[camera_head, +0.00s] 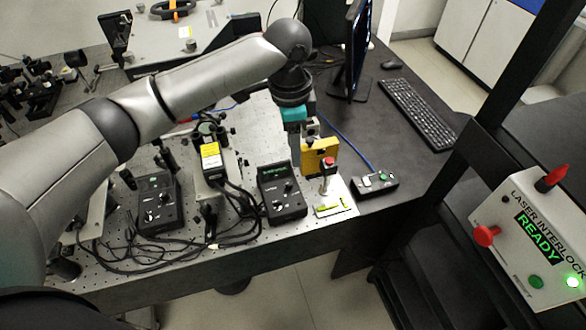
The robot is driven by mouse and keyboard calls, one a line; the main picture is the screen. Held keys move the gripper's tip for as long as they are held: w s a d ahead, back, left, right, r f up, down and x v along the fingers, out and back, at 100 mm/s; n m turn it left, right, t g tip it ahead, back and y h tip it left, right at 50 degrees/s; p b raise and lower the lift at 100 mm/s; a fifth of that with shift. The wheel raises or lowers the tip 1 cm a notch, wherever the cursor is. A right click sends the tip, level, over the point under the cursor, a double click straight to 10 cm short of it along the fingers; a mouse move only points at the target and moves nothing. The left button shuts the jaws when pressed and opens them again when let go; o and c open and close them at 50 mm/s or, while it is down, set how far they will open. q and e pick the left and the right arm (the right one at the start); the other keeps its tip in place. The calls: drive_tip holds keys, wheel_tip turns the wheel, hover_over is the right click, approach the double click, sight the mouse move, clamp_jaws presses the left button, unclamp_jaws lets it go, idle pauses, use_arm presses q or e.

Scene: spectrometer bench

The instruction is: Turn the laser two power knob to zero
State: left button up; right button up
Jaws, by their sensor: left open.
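Two black control boxes with small knobs sit on the perforated bench. One (158,218) is at the left. The other (284,206), with a small green display, is at the right. Their labels are too small to read, so I cannot tell which is laser two, nor the knob settings. My left arm reaches across from the left. My left gripper (309,134) is open, pointing down above and beyond the right box, apart from its knobs. Its fingertips are hard to make out against a yellow block (322,158). My right gripper is not in view.
A red-topped post (328,174) stands right of the right box. A small button box (374,183) lies farther right. Black cables (230,232) loop between the control boxes. A monitor (354,50) and keyboard (417,114) stand behind. A laser interlock box (536,240) reads READY.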

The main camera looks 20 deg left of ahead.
sight(289, 183)
use_arm(q)
drive_tip(key=f, duration=0.4)
drive_tip(key=a+f, duration=0.1)
drive_tip(key=f, duration=0.8)
drive_tip(key=shift+w+a+b, duration=0.2)
drive_tip(key=shift+w+b, duration=0.15)
drive_tip(key=shift+w, duration=0.05)
clamp_jaws()
